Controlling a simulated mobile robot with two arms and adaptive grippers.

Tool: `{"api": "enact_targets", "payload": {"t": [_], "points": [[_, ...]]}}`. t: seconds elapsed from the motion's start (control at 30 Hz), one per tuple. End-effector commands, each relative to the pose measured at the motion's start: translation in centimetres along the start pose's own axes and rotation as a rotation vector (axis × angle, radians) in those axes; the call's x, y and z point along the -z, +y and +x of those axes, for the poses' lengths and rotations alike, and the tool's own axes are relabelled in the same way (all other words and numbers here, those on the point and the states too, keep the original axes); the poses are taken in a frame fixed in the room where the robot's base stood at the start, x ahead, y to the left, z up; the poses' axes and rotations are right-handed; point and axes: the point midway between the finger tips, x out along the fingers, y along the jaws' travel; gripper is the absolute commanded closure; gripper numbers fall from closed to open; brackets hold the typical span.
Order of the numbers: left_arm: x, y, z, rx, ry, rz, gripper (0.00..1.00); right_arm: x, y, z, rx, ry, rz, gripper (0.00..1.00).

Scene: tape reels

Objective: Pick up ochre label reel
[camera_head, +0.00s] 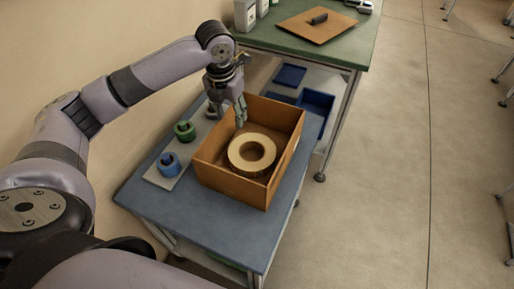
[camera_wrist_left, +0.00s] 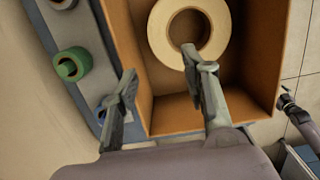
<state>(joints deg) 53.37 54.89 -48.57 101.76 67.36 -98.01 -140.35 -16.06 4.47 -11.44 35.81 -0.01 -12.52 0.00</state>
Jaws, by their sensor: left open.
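The ochre label reel (camera_head: 251,154) is a pale yellow ring lying flat in an open brown box on the blue-topped table. It also shows in the left wrist view (camera_wrist_left: 160,35), near the top. My left gripper (camera_head: 240,117) is above the back left part of the box, close to the reel but apart from it. In the left wrist view my left gripper (camera_wrist_left: 160,82) is open and empty, one finger over the reel's near edge and the other outside the box's wall.
The brown box (camera_head: 229,183) has upright walls around the reel. A pale strip left of it carries a green reel (camera_head: 185,131), a blue reel (camera_head: 168,164) and a grey one (camera_head: 212,110). A green-topped bench (camera_head: 340,45) stands behind.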

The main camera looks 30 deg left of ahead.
Motion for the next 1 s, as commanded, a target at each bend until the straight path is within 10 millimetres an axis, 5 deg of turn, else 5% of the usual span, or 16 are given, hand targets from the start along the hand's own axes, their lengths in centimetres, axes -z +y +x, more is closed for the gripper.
{"api": "enact_targets", "payload": {"t": [0.37, 1.0], "points": [[0.1, 0.0, 8.3, -0.001, 0.005, -0.001, 0.58, -3.5, -0.7, 0.2, 0.008, -0.049, -0.001, 0.0], [-0.2, 0.1, 15.7, -0.001, 0.003, 0.0, 0.58, -1.4, -0.3, 0.4, 0.003, -0.018, -0.001, 0.0]]}}
